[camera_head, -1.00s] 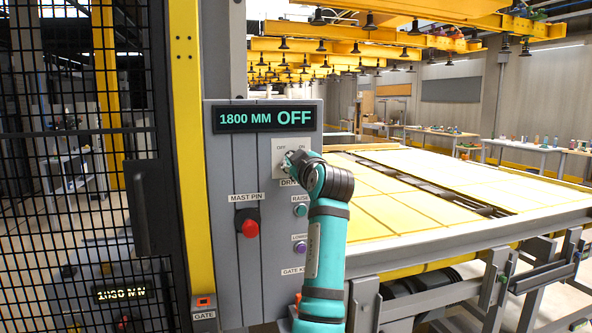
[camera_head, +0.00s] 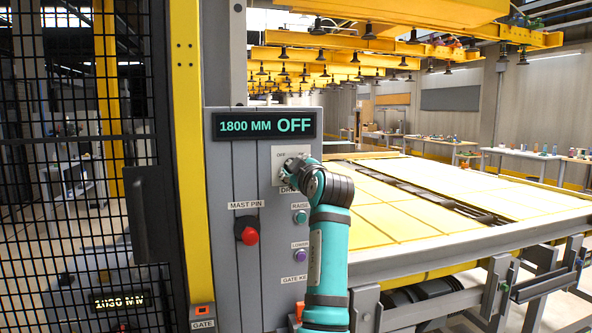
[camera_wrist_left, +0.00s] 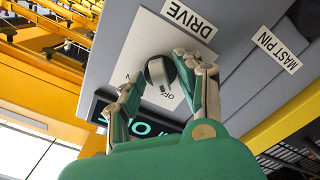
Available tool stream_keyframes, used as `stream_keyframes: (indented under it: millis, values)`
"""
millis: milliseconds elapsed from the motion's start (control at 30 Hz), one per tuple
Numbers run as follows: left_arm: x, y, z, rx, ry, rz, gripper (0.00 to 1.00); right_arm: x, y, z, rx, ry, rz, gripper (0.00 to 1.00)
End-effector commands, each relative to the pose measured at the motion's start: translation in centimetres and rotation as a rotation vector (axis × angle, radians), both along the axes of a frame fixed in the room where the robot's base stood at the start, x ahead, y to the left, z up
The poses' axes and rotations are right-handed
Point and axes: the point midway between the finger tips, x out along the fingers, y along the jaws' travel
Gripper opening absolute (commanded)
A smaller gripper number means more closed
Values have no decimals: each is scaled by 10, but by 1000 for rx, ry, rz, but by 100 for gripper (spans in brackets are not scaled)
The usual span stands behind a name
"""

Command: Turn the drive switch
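The drive switch is a dark round knob with a pale grip bar on a white plate, seen in the left wrist view (camera_wrist_left: 158,75). In the head view its plate (camera_head: 278,154) is mostly hidden behind my left gripper (camera_head: 292,164). The left gripper also shows in the left wrist view (camera_wrist_left: 157,72), its two fingers apart on either side of the knob. The right fingertip is close to the knob; I cannot tell if it touches. The display (camera_head: 265,124) reads 1800 MM OFF. My right gripper is not in view.
A red mast pin knob (camera_head: 250,236), a green raise button (camera_head: 300,217) and a purple lower button (camera_head: 301,256) sit on the same grey panel. A mesh gate (camera_head: 75,200) stands at left. A table with yellow panels (camera_head: 420,205) extends at right.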

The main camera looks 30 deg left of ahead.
Motion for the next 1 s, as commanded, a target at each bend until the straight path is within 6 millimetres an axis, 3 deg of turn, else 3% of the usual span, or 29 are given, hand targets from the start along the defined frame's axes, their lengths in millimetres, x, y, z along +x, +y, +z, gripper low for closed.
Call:
stream_keyframes:
  millis: [367, 733, 1000]
  values:
    - [-5, -7, 1, 2, -2, -1, 38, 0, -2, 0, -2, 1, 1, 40]
    - [-52, -63, 0, 0, -2, -4, 38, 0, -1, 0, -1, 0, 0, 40]
    - [-75, -89, 0, 0, 0, 0, 38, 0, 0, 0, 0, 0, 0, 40]
